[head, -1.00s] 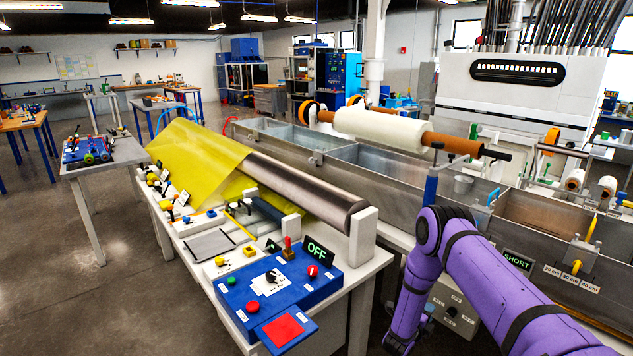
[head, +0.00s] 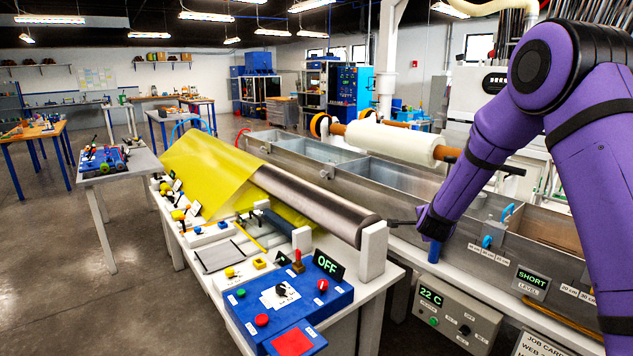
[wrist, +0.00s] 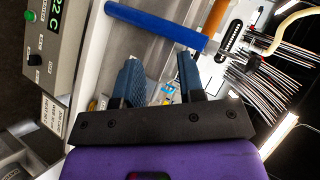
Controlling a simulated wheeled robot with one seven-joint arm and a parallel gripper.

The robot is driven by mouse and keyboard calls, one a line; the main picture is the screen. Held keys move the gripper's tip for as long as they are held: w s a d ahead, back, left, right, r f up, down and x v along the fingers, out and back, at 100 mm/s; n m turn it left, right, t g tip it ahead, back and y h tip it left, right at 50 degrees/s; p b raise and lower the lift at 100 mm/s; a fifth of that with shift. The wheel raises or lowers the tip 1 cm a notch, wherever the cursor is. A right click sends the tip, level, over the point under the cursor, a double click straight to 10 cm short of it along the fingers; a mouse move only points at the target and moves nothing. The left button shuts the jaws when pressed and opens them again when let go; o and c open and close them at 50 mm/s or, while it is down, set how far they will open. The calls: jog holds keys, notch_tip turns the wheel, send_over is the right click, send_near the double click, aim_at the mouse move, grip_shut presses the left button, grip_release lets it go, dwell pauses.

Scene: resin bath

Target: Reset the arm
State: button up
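My purple arm rises at the right of the head view and bends down to my gripper (head: 405,222), which is near the end of the dark metal roller (head: 318,205). In the wrist view my gripper (wrist: 160,75) has its two blue fingers apart, with nothing between them. In the head view it is too small and edge-on to tell whether it touches the roller's white end block (head: 372,250).
A blue control box (head: 290,305) with an OFF display stands in front. Yellow sheet (head: 215,175) covers the roller's left part. A long metal bath (head: 400,180) lies behind, with a white roll (head: 390,142) above. A 22 C panel (head: 450,315) is below my arm.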

jog(key=s+a+r+n+g+y, duration=0.3)
jog(key=s+r+n, duration=0.6)
jog(key=s+r, duration=1.05)
jog(key=s+r+n+g, duration=0.1)
jog(key=s+n, duration=0.2)
jog(key=s, duration=0.7)
jog(key=s+d+r+n+g, duration=0.1)
jog(key=s+n, duration=0.1)
jog(key=s, duration=0.8)
jog(key=s+r+n+g, duration=0.1)
jog(key=s+n, duration=0.2)
jog(key=s, duration=0.7)
jog(key=shift+s+d+r+n+g, duration=0.2)
jog(key=shift+s+r+n+g, duration=0.1)
jog(key=shift+g, duration=0.1)
jog(key=shift+w, duration=0.1)
